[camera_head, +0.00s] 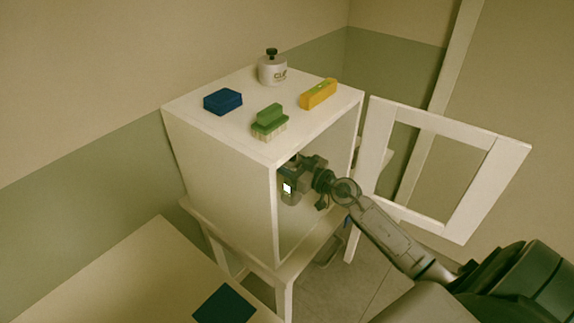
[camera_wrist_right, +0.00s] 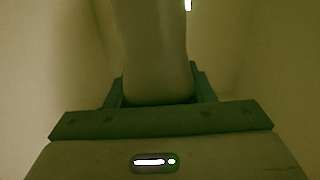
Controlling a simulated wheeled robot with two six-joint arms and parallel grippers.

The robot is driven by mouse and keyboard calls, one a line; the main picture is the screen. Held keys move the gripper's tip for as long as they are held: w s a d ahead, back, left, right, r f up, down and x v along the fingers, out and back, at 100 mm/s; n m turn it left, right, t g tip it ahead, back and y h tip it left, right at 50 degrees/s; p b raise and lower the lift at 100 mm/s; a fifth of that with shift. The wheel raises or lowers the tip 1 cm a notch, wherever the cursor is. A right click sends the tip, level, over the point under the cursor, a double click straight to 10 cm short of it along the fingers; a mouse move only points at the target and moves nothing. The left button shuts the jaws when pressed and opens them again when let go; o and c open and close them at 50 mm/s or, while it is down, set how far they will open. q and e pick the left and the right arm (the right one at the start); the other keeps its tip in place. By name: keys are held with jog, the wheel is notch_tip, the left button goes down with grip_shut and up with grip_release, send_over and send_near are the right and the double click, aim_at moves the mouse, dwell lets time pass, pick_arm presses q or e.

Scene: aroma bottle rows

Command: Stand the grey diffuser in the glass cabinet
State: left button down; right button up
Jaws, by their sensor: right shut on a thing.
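The white cabinet (camera_head: 222,165) stands on a low stand, with its framed door (camera_head: 486,188) swung wide open to the right. My right arm reaches through the open front, and my right gripper (camera_head: 294,172) is inside the cabinet. It is shut on the grey diffuser (camera_head: 290,198), which shows a small bright white patch in the head view. In the right wrist view the diffuser (camera_wrist_right: 152,50) is a smooth, pale grey body between the fingers. Its far end is cut off by the frame edge. Whether its base touches the cabinet floor cannot be told. My left gripper is not in view.
On the cabinet top are a blue block (camera_head: 222,101), a green brush (camera_head: 269,121), a yellow block (camera_head: 318,94) and a white bottle with a black cap (camera_head: 271,70). A pale table (camera_head: 130,275) with a dark teal mat (camera_head: 224,305) is at front left. Cabinet walls are close around my gripper.

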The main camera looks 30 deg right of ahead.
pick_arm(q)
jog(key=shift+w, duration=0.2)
pick_arm(e)
jog(key=shift+f, duration=0.1)
jog(key=o, duration=1.4)
jog(key=shift+c, duration=0.2)
pick_arm(q)
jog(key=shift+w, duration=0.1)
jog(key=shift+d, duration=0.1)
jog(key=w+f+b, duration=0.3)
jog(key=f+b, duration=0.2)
jog(key=b, duration=0.2)
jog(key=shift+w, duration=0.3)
pick_arm(e)
jog(key=v, duration=1.2)
